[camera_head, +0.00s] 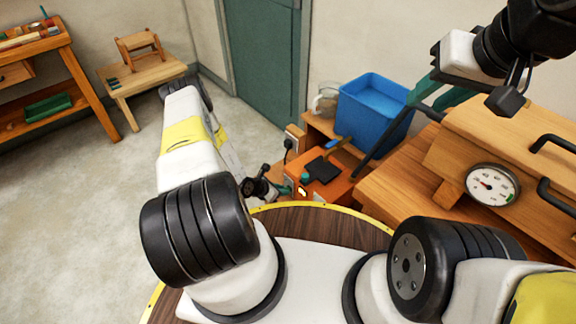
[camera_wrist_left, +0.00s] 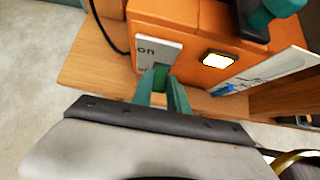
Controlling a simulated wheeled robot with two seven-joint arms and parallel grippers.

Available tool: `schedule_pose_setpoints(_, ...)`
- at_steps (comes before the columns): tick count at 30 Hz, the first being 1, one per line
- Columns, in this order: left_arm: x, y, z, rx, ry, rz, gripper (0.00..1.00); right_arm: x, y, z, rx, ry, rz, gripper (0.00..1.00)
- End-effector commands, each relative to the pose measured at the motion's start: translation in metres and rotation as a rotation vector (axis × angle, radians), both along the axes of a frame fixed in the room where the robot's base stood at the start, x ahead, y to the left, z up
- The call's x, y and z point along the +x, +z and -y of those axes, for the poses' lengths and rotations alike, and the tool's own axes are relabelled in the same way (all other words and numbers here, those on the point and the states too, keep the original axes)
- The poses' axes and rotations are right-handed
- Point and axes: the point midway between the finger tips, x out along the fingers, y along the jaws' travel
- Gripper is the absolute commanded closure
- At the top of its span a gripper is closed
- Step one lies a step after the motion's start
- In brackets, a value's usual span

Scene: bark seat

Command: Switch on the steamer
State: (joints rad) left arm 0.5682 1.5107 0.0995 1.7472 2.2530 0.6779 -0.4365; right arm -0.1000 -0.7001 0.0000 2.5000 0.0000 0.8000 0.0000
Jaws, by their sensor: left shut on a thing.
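The steamer is an orange box (camera_head: 328,190) on a low wooden stand, with a dark top plate and a teal knob (camera_head: 304,178). It also fills the top of the left wrist view (camera_wrist_left: 190,18). A small lamp (camera_wrist_left: 217,58) on its front glows pale yellow-white. My left gripper (camera_wrist_left: 161,78) is shut on a small green switch (camera_wrist_left: 161,71) beside a white label reading "on" at its top; the label's lower word is partly hidden. My right gripper (camera_head: 440,92) is raised at the upper right, its teal fingers apart, away from the steamer.
A blue tub (camera_head: 372,112) and a glass jar (camera_head: 325,98) stand behind the steamer. A wooden chest with a round dial gauge (camera_head: 493,185) and black handles is at right. A dark tube slants beside the tub. Open floor lies at left.

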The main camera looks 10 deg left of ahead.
Motion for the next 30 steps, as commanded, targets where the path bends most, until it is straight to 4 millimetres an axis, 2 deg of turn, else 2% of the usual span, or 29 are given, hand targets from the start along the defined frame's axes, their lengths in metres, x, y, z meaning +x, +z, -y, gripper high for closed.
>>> schedule_pose_setpoints(12,0.0038,0.007,0.0032,0.116,-0.001,-0.147,1.0,0.0001,-0.0001,0.0,0.0,0.0,0.0,0.65)
schedule_pose_setpoints(28,0.0037,0.0069,0.0034,0.129,0.001,-0.168,1.0,0.0,0.0,0.0,0.0,0.0,0.0,0.65)
schedule_pose_setpoints(29,0.0038,0.0068,0.0034,0.129,0.001,-0.168,0.78,0.0,0.0,0.0,0.0,0.0,0.0,0.65)
schedule_pose_setpoints(30,0.0038,0.0069,0.0035,0.129,0.0,-0.167,0.7,0.0,0.0,0.0,0.0,0.0,0.0,0.65)
